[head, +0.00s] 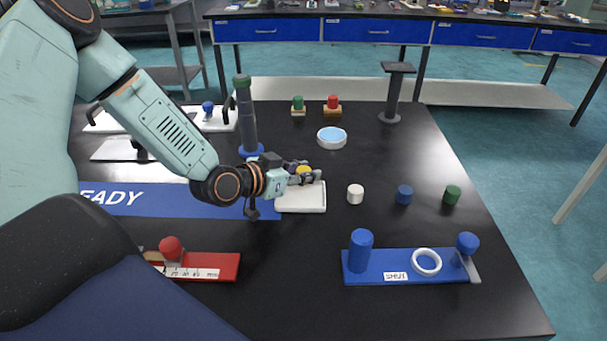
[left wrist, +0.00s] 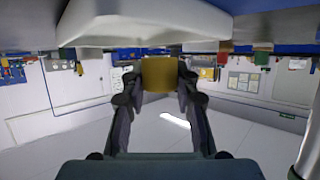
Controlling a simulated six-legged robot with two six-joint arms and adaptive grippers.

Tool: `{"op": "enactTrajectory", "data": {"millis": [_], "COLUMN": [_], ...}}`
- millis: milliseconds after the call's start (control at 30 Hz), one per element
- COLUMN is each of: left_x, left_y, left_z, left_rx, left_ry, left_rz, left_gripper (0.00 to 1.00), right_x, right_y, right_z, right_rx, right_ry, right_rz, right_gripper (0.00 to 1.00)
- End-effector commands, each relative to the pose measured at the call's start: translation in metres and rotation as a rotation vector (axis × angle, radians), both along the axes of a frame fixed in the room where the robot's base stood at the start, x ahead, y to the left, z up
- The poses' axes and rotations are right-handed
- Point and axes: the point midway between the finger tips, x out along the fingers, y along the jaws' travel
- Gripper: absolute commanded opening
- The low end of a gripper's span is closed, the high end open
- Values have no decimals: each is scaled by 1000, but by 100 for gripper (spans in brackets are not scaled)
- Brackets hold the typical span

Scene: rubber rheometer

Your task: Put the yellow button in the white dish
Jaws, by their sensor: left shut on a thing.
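The yellow button (head: 303,169) is held between the fingers of my left gripper (head: 312,178), which is shut on it. In the left wrist view the yellow button (left wrist: 160,75) sits between the fingertips of the gripper (left wrist: 160,85). The white dish (head: 302,203) is a shallow rectangular tray on the black table, and the gripper is at its far edge in the head view. The dish (left wrist: 145,22) spans the top of the left wrist view, close to the button. The gap between button and dish is hard to judge. My right gripper is not in view.
White (head: 355,194), blue (head: 404,195) and green (head: 452,195) buttons stand to the right. A round blue-topped dish (head: 332,137) lies behind. A dark post (head: 247,125) stands behind the gripper. A blue stand (head: 385,270) and red stand (head: 215,266) are in front.

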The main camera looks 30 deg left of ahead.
Motion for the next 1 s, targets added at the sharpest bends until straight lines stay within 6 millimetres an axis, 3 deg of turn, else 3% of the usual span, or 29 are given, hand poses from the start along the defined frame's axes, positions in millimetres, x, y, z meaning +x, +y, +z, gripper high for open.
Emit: {"op": "enactTrajectory", "data": {"millis": [667,700,1000], "left_x": [-1,-1,-3], "left_y": [1,0,1], "left_z": [-13,-13,-15], "left_rx": [-2,-2,-1], "left_ry": [3,6,11], "left_rz": [2,2,2], "left_gripper": [2,30,52], "right_x": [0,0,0], "right_y": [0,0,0], "right_z": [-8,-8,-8], "right_rx": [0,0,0], "right_ry": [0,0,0], "right_rz": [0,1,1], "right_gripper": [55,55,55]}}
